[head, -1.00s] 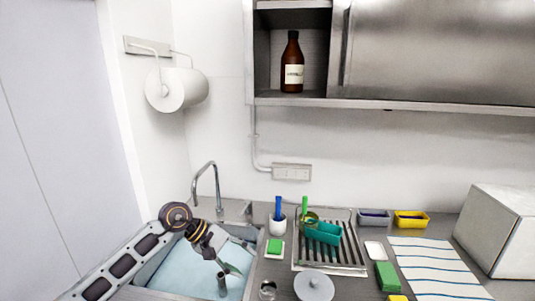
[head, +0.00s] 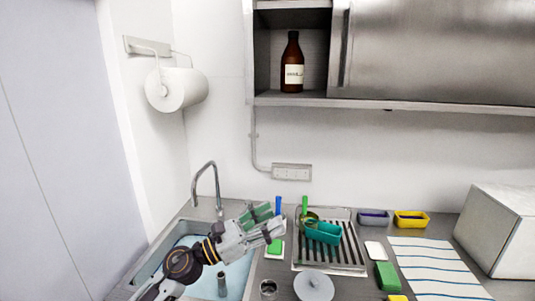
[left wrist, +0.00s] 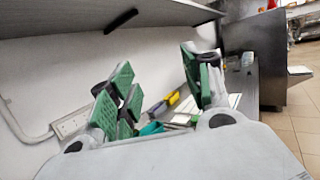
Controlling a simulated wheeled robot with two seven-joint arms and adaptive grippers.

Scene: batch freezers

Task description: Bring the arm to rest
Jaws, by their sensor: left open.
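My left gripper (head: 271,221) is in the head view, above the right edge of the sink and in front of the counter. Its green-padded fingers are spread open with nothing between them. The fingers also show open and empty in the left wrist view (left wrist: 160,85), with the counter beyond them. My left arm comes in from the bottom left over the sink (head: 238,276). My right gripper is not in view.
A teal scoop (head: 322,232) lies on the drying rack (head: 345,262). A faucet (head: 207,180) stands behind the sink. A brown bottle (head: 292,65) is in the open cabinet. A striped cloth (head: 435,268) and a grey box (head: 498,232) are at right.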

